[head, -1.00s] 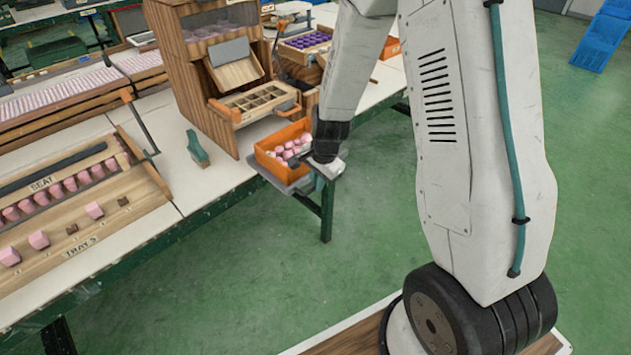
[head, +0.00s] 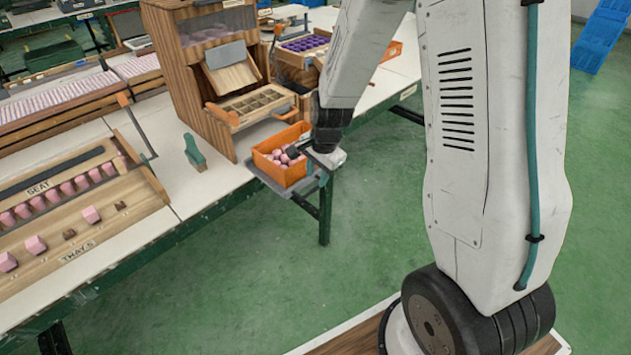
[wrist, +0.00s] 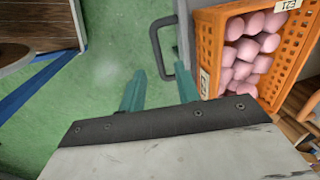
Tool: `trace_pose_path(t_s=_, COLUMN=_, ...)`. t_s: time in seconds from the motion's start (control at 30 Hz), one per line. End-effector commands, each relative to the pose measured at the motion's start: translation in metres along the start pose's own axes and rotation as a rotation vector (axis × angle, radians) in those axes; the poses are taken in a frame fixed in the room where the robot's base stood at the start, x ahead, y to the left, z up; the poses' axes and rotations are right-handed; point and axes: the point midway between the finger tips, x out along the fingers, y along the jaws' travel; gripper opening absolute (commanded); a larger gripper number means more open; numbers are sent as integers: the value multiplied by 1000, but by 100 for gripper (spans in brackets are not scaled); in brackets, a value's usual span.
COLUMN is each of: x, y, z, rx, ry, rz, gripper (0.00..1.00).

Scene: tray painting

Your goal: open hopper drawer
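The wooden hopper cabinet (head: 183,80) stands on the table with a clear window and a tilted chute flap. A shallow drawer-like tray (head: 255,103) with several compartments juts from its front, with an orange handle bar (head: 224,117). My gripper (head: 325,172) is beyond the table's front edge, just right of an orange crate (head: 265,162) of pink blocks. In the wrist view its two teal fingers (wrist: 160,88) are apart with nothing between them. A dark U-shaped handle (wrist: 156,42) lies just past the fingertips, on a grey edge beside the crate (wrist: 206,50).
A grey shelf (head: 262,178) under the crate sticks out past the table edge. A teal brush-like tool (head: 194,152) stands on the table left of the crate. A wooden board marked SEAT (head: 120,228) holds pink blocks. The green floor (head: 240,285) in front is clear.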

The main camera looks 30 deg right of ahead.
Motion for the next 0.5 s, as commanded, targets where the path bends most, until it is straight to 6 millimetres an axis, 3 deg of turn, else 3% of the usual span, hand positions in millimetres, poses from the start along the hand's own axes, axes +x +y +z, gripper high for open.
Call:
trace_pose_path(t_s=0.2, x=-28, y=0, z=0, rx=0, ry=1, rz=-1, gripper=33)
trace_pose_path(t_s=0.5, x=-35, y=1, z=0, rx=0, ry=0, rz=1, gripper=33)
